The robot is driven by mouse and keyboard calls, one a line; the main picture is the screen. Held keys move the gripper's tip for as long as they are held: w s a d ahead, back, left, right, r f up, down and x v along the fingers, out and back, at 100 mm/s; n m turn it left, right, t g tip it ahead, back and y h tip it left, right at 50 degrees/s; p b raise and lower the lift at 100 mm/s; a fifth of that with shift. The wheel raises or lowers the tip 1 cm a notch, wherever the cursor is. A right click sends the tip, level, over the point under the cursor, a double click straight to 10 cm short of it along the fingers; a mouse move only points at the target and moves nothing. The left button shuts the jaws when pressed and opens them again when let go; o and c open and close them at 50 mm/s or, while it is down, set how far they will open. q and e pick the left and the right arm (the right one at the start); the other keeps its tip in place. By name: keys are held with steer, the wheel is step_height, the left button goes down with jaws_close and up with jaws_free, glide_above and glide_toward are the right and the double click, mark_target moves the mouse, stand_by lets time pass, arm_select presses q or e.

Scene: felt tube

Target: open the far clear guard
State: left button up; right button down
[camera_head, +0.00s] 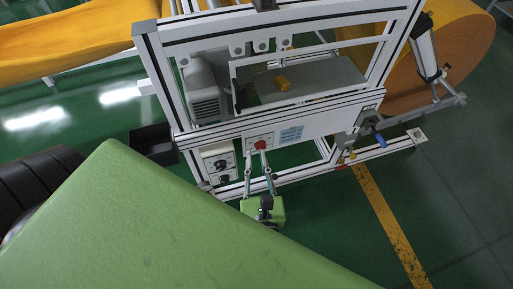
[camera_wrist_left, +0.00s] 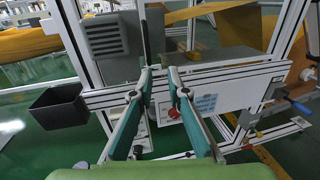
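A white-framed machine (camera_head: 158,75) stands ahead. In its upper opening is a thin-framed panel (camera_head: 310,50) with a dark upright strip (camera_head: 236,88) at its left edge. It looks like a clear guard, standing closed across the opening, but the pane itself hardly shows. The dark strip also shows in the left wrist view (camera_wrist_left: 144,38). My left gripper (camera_head: 257,153) is low in front of the machine, below the panel and apart from the strip. Its two teal fingers are spread with nothing between them in the left wrist view (camera_wrist_left: 159,72). My right gripper is not in view.
A control plate with a red knob (camera_head: 261,143) is just beyond my left fingertips. A black bin (camera_head: 153,143) hangs at the machine's left. A large orange roll (camera_head: 450,55) is at the right. Green floor is free at the lower right.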

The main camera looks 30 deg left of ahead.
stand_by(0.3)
arm_select(q)
steer(key=s+f+n+g+h, duration=0.2)
steer(key=s+f+g, duration=0.1)
steer(key=f, duration=0.8)
steer(key=s+d+f+n+g+h, duration=0.1)
steer(key=s+f+n+g+h, duration=0.15)
steer(key=f, duration=0.85)
steer(key=s+f+n+g+h, duration=0.2)
steer(key=s+f+n, duration=0.15)
steer(key=f, duration=0.75)
steer(key=s+a+f+n+g+h, duration=0.2)
steer(key=s+f+n+g, duration=0.1)
steer(key=s+f+n, duration=0.5)
steer(key=s+a+f+n+g+h, duration=0.2)
steer(key=s+f+n, duration=0.6)
steer(key=s, duration=0.4)
steer(key=shift+s+a+f+n+g, duration=0.2)
steer(key=shift+a+n+g, duration=0.3)
steer(key=shift+n, duration=0.2)
steer(key=shift+s+a+f+n, duration=0.15)
steer(key=shift+s+a+n, duration=0.15)
steer(key=shift+n, duration=0.3)
jaws_close()
steer(key=shift+s, duration=0.1)
